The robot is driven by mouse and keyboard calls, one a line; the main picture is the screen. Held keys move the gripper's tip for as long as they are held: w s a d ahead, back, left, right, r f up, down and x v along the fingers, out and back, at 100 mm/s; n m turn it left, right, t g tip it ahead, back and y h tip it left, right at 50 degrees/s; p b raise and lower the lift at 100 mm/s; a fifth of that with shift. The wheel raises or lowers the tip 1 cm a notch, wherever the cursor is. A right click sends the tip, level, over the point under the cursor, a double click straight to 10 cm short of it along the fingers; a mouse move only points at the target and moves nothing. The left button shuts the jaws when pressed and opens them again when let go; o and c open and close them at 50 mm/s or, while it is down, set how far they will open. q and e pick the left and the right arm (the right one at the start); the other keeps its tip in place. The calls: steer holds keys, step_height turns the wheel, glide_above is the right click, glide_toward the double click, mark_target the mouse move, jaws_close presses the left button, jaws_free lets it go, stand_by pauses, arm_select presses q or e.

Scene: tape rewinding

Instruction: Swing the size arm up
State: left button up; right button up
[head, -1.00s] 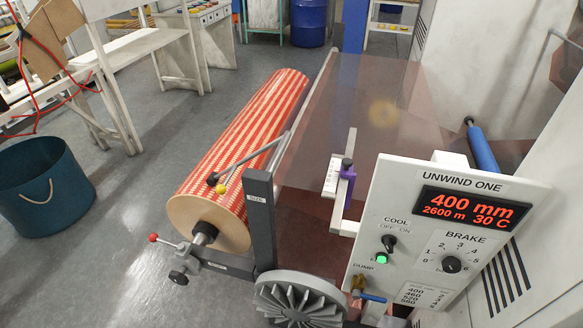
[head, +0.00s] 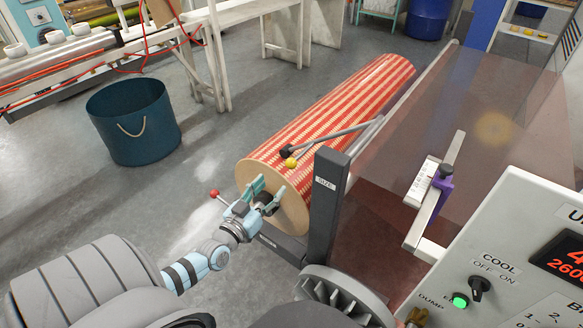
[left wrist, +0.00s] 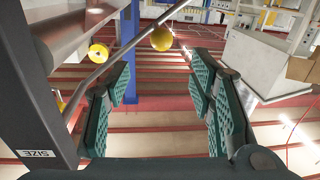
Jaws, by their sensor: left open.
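The size arm (head: 335,135) is a thin grey rod with a dark end and a yellow ball (head: 290,162). It lies low across the top of the red-and-cream striped roll (head: 350,105). A dark post (head: 327,190) marked SIZE stands beside the roll's near end. My left gripper (head: 267,192) is open and empty in front of the roll's pale end face. In the left wrist view, a rod (left wrist: 122,55) and a yellow ball (left wrist: 161,38) show beyond the open teal fingers, apart from them. My right gripper is not in view.
The unwind control panel (head: 520,270) stands at the right, with a purple-clamped gauge (head: 443,182) behind it. A finned handwheel (head: 340,295) is near the post. A red-knobbed lever (head: 215,194) sits left of my gripper. A blue bucket (head: 135,120) stands on clear floor at left.

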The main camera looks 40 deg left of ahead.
mark_target(288, 167)
arm_select(q)
steer(key=w+b, duration=0.1)
steer(key=w, duration=0.3)
steer(key=w+a+b, duration=0.1)
steer(key=w+b, duration=0.1)
steer(key=w, duration=0.1)
steer(key=w+b, duration=0.2)
steer(key=w, duration=0.2)
steer(key=shift+w+a+f, duration=0.25)
steer(key=shift+w+a, duration=0.1)
steer(key=shift+w, duration=0.2)
steer(key=shift+r, duration=0.15)
jaws_close()
